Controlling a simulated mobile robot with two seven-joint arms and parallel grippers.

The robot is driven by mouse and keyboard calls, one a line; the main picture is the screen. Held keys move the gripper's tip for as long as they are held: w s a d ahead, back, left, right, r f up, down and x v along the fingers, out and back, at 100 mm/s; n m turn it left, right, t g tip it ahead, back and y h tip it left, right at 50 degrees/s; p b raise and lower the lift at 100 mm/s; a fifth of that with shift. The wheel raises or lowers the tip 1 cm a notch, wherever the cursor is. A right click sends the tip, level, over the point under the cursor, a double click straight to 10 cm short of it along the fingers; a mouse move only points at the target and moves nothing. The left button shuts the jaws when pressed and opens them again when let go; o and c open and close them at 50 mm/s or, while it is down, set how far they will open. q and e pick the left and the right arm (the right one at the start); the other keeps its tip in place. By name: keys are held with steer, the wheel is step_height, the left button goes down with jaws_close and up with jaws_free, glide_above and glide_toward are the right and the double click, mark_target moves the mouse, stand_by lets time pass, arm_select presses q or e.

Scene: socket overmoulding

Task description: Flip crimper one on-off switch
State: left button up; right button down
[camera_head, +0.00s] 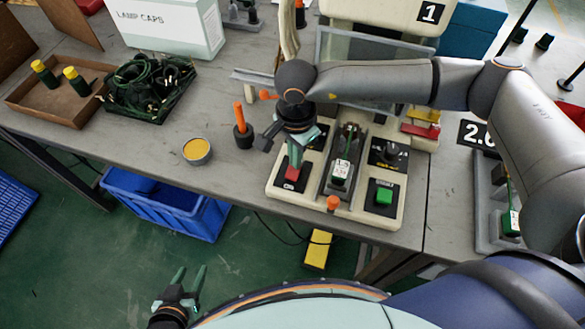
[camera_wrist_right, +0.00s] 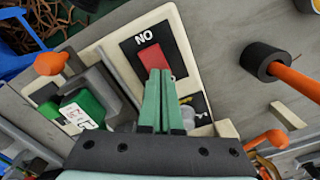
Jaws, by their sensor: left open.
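Crimper one, under the sign "1" (camera_head: 430,12), has a cream base (camera_head: 360,213) on the table. A red switch (camera_head: 291,174) sits on a black plate at its front left. The right wrist view shows the red switch (camera_wrist_right: 155,62) beside lettering that reads "NO" in that picture. My right gripper (camera_head: 294,163) points down at the switch; its green fingers (camera_wrist_right: 162,78) lie side by side, shut, with their tips at the switch's edge. I cannot tell whether they touch it. My left gripper (camera_head: 190,278) is open and empty, low in front of the table.
A green button (camera_head: 384,196) and a black knob (camera_head: 391,153) are on the base's right side. A green-and-white part (camera_head: 341,170) lies in the middle channel. An orange-handled tool (camera_head: 240,120) stands in a black holder left of the crimper. A yellow-filled cup (camera_head: 197,150) is further left.

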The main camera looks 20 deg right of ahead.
steer(key=shift+s+f, duration=0.1)
steer(key=shift+r+p, duration=1.8)
steer(key=shift+r, duration=1.75)
steer(key=shift+f, duration=0.1)
